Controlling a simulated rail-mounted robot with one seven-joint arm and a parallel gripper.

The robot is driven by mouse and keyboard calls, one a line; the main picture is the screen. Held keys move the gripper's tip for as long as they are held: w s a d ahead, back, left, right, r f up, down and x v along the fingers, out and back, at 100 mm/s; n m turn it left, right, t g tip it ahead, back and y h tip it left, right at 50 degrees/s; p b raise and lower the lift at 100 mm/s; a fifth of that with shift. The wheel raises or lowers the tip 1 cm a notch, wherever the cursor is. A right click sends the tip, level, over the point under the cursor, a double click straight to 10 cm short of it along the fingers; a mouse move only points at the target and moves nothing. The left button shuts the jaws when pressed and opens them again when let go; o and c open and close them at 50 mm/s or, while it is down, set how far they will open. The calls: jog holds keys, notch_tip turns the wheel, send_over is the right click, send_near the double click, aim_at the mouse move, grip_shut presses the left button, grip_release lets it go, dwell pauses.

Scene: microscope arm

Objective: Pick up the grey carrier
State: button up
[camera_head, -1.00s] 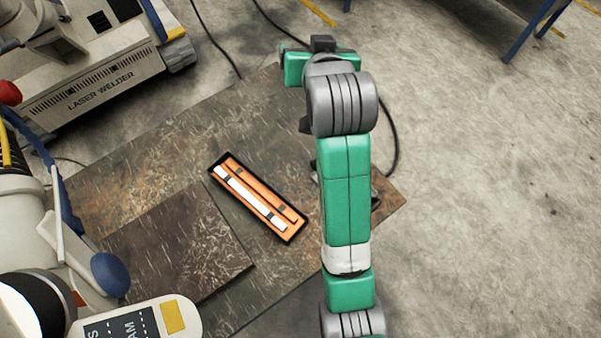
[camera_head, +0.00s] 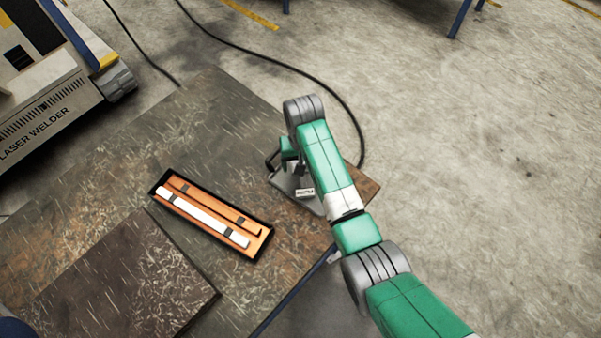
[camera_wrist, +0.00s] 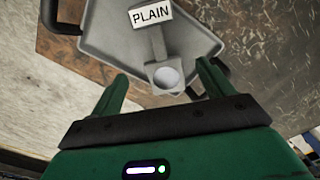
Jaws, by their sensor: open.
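The grey carrier (camera_wrist: 115,45) is a shallow grey tray with a raised bar, a round-holed block and a white label reading "PLAIN" (camera_wrist: 150,15). In the head view the carrier (camera_head: 309,205) sits near the right corner of the worn table, partly hidden by my arm. My gripper (camera_wrist: 158,75) is open in the wrist view. Its two green fingers lie either side of the holed block's near end, with nothing visibly between them; I cannot tell their height above the carrier. In the head view my gripper is mostly hidden behind my arm.
An orange-lined black case (camera_head: 212,214) holding a white bar lies on the table (camera_head: 215,110), left of the carrier. A dark plate (camera_head: 110,285) lies at the lower left. A laser welder (camera_head: 50,110) stands at the upper left. A black cable (camera_head: 290,80) crosses the floor behind.

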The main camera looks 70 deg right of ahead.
jog(key=f, duration=0.2)
jog(key=f+b, duration=0.1)
jog(key=f, duration=0.1)
jog(key=shift+w+d+f, duration=0.1)
jog(key=shift+w+f, duration=0.1)
jog(key=shift+f, duration=0.05)
jog(key=shift+c, duration=0.2)
jog(key=c, duration=1.1)
jog(key=shift+r, duration=0.1)
jog(key=shift+c, duration=0.2)
